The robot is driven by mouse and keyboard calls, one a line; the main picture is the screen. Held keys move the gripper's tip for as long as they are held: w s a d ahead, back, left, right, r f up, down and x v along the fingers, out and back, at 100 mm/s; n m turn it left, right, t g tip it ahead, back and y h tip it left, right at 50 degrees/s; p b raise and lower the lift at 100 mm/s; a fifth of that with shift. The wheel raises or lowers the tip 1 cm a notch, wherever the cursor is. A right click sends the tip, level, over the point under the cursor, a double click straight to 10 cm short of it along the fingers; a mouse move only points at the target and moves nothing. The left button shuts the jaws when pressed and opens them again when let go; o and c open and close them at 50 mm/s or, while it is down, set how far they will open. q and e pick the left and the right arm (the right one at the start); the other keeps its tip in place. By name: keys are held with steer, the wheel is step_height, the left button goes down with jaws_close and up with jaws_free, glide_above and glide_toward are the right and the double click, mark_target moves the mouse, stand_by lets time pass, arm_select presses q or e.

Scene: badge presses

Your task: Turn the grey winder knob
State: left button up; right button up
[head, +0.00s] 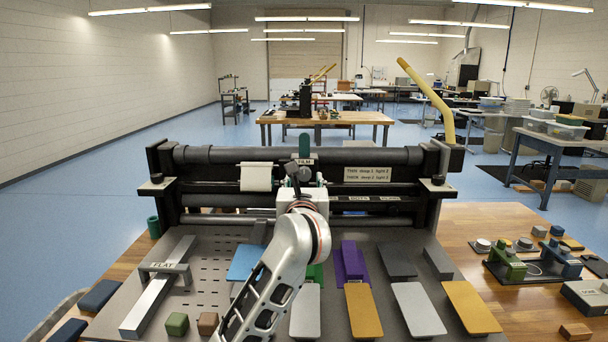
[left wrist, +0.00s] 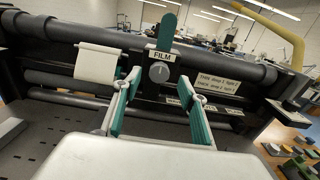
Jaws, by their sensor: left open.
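The grey winder knob (left wrist: 158,72) is round with a light index mark, on the front of the black press just under the FILM label (left wrist: 162,57). In the head view the knob (head: 304,173) shows small, just beyond my left gripper (head: 303,183). In the left wrist view my left gripper (left wrist: 158,84) is open. Its two teal fingers point at the press, one on each side of the knob in the picture. Nothing is between them that I can see to be held; whether they touch the knob I cannot tell. My right gripper is not in view.
A green lever (left wrist: 169,30) rises above the label. A long yellow handle (head: 430,90) stands at the press's right end. A white roll end (left wrist: 99,62) hangs left of the knob. Coloured plates and blocks lie on the grey bed (head: 205,265) in front.

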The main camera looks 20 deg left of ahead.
mark_target(304, 174)
arm_select(q)
steer(key=x, duration=0.3)
steer(key=shift+w+a+f, duration=0.1)
steer(key=shift+w, duration=0.2)
steer(key=shift+w+a, duration=0.15)
steer(key=shift+w, duration=0.15)
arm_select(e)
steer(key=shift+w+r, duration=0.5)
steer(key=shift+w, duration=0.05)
arm_select(q)
steer(key=c, duration=1.1)
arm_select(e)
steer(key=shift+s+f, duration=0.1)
